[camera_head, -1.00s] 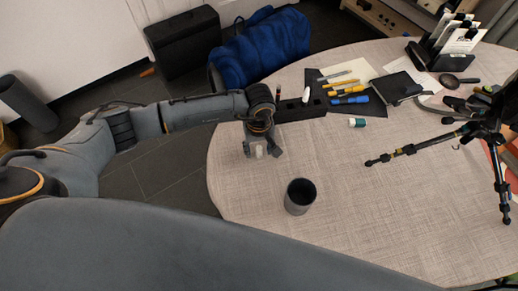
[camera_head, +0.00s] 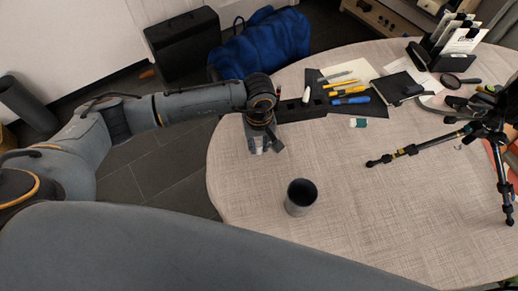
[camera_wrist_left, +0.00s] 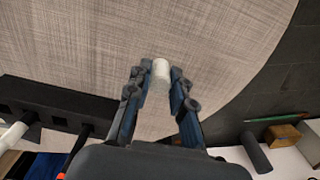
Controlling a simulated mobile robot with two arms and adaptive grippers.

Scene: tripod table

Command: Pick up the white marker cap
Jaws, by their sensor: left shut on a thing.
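The white marker cap (camera_wrist_left: 160,72) is a short white cylinder, seen between the fingertips of my left gripper (camera_wrist_left: 158,80) in the left wrist view. The fingers are shut on it from both sides. In the head view my left gripper (camera_head: 264,148) points down over the left part of the table (camera_head: 340,230), and the cap is mostly hidden by the fingers. My right gripper is not in view.
A black organizer (camera_head: 290,112) with a white marker (camera_head: 306,96) stands just behind the gripper. A dark grey cup (camera_head: 300,197) stands in front of it. Pens (camera_head: 350,100) lie behind right. A tripod (camera_head: 490,130) stands at right. Front middle is clear.

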